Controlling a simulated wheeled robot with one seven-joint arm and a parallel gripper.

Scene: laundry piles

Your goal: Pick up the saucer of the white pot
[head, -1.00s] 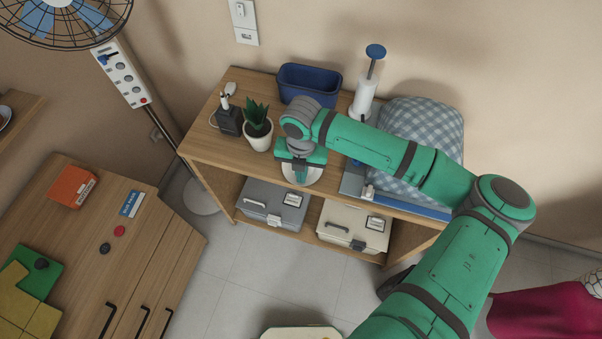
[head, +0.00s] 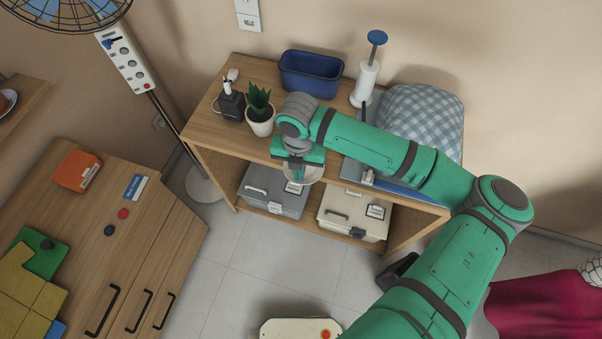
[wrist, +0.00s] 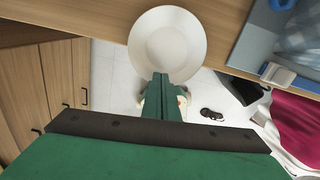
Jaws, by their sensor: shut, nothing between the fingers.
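The white pot (head: 260,122) holds a spiky green plant and stands on the top of the wooden shelf unit, left of my gripper. A round white saucer (wrist: 185,22) fills the upper middle of the wrist view. It lies at the shelf's front edge, and much of it sticks out over the floor. In the head view the saucer (head: 314,173) is partly covered by my gripper. My gripper (wrist: 160,76) is shut and empty. Its fingertips overlap the saucer's near rim in the wrist view; I cannot tell whether they touch it.
A black charger (head: 231,106) is left of the pot. A grey box (head: 275,190) and a cream box (head: 352,215) sit below.

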